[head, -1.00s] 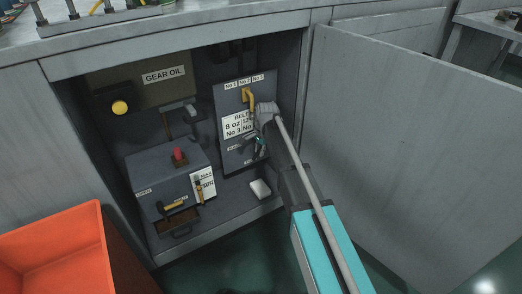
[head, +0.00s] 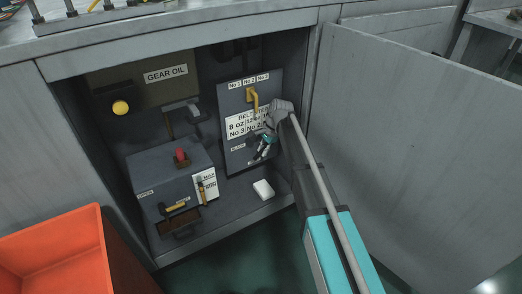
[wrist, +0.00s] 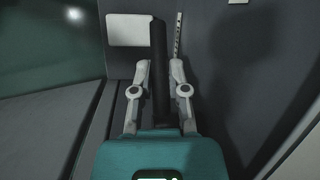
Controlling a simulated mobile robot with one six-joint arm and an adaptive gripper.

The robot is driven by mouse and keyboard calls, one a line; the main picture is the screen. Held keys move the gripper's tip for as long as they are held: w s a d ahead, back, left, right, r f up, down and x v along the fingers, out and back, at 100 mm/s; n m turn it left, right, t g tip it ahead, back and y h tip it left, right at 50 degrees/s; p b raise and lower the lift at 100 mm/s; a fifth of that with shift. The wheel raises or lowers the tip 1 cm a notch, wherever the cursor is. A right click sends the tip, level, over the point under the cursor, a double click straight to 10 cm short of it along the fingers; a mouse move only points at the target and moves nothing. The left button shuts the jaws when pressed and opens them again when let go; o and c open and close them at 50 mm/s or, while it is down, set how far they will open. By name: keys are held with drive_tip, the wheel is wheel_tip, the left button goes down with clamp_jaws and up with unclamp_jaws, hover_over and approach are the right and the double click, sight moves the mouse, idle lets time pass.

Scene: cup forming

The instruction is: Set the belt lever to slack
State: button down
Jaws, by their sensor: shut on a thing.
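The belt panel (head: 235,106) is a grey upright plate inside the open cabinet, with a white step label and a yellow handle (head: 254,97). My gripper (wrist: 160,85) is at its lower right part, and also shows small in the head view (head: 262,149). In the wrist view its two fingers are on either side of a long black bar (wrist: 160,55), apparently the belt lever's handle, and shut on it.
A grey box (head: 166,166) with a red knob (head: 181,154) stands left of the panel. A white block (head: 263,189) lies on the cabinet floor. The open door (head: 410,140) bounds the right. An orange bin (head: 60,250) stands at front left.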

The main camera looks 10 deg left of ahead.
drive_tip(key=c, duration=0.9)
unclamp_jaws()
drive_tip(key=shift+w+d, duration=0.1)
drive_tip(key=shift+w, duration=0.05)
drive_tip(key=shift+s+r, duration=0.1)
drive_tip(key=shift+s, duration=0.1)
